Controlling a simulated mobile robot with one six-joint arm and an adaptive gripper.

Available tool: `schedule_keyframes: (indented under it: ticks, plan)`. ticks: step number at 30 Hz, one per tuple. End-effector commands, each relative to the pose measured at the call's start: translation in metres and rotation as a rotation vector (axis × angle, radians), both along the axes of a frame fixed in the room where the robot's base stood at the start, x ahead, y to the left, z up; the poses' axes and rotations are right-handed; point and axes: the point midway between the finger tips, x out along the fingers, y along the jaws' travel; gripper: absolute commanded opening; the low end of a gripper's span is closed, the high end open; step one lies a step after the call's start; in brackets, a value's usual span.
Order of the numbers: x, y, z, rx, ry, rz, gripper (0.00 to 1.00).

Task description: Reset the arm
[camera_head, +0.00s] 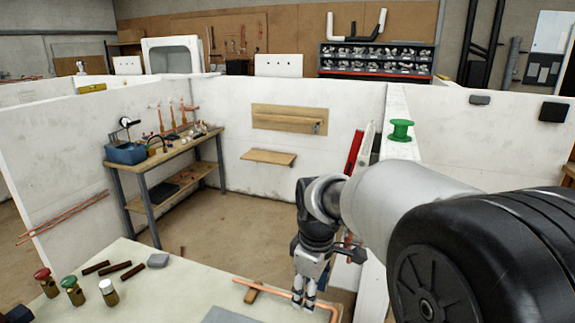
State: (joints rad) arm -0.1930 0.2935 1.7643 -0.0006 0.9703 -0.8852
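My arm comes in from the right side of the head view and bends down at a dark wrist. My gripper (304,296) points down over the near bench (165,290), close to its right end. Its two fingertips are at a bent copper pipe (272,293). The pipe runs from left to right and turns toward the camera at its right end. I cannot tell whether the fingers are closed on the pipe or only around it; the contact is too small to see.
A small wooden block (253,292) lies at the pipe. Valves with a red cap (46,284) and a green cap (73,291) stand at the bench's left. A shelf table (165,155) stands behind. A white partition (400,150) bearing a green spool (400,131) is close to my arm.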

Motion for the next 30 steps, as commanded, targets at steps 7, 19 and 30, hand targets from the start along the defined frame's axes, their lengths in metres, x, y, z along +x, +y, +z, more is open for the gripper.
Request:
schedule_keyframes:
  ticks: [7, 19, 30]
  plan:
    - [-0.091, -0.046, 0.064, 0.069, -0.101, -0.383, 0.43]
    - [-0.228, -0.086, 0.069, 0.218, -0.233, -0.932, 0.43]
    - [-0.254, -0.091, 0.057, 0.258, -0.257, -1.056, 0.43]
